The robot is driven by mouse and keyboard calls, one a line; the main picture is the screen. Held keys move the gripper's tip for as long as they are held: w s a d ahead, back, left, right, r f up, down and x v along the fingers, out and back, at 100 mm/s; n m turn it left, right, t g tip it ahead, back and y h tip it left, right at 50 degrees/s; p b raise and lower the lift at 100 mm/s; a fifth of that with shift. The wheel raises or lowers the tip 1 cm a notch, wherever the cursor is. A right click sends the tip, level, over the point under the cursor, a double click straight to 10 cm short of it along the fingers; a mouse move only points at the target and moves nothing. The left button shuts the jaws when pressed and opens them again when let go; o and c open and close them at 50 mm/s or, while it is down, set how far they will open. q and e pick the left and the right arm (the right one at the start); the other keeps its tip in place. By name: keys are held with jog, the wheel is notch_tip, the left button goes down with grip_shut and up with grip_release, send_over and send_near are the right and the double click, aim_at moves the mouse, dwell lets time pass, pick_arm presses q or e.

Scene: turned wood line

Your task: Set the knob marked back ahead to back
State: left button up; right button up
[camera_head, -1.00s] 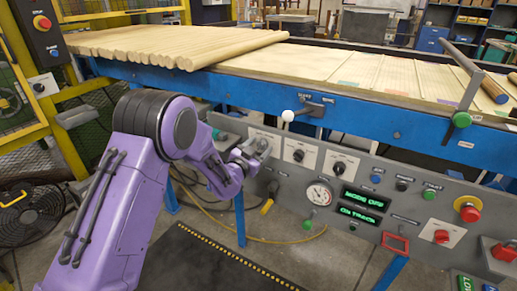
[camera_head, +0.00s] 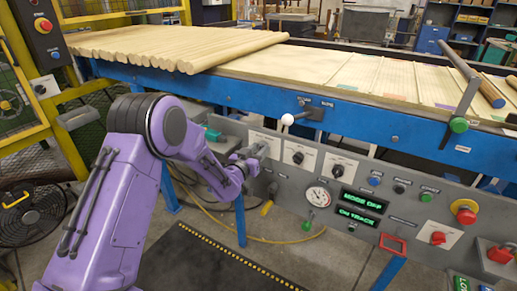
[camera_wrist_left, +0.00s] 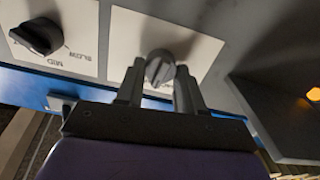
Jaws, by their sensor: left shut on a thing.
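My left gripper (camera_head: 257,152) is at the leftmost white plate of the grey control panel, at the end of the purple arm. In the left wrist view its two fingers (camera_wrist_left: 160,70) sit on either side of a dark grey knob (camera_wrist_left: 160,66), shut on it. The knob has a light pointer line, and its white plate (camera_wrist_left: 205,42) shows behind it. The marks on this plate are hidden or too small to read, so I cannot tell its setting. My right gripper is not in view.
A second black knob (camera_wrist_left: 37,37), marked MID and SLOW, is beside it. The panel also has a gauge (camera_head: 317,196), green displays (camera_head: 357,219), buttons and a red-yellow stop button (camera_head: 465,212). A white-balled lever (camera_head: 288,119) stands above. Wooden rods (camera_head: 170,45) lie on the line.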

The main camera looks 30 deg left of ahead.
pick_arm(q)
jog(key=n+p, duration=0.1)
jog(key=n, duration=0.2)
jog(key=shift+a+n, duration=0.1)
jog(key=shift+n, duration=2)
jog(key=shift+f+p, duration=0.1)
jog(key=shift+p, duration=0.2)
jog(key=o, duration=1)
jog(key=shift+o, duration=0.2)
jog(key=s, duration=1)
jog(key=shift+s, duration=0.3)
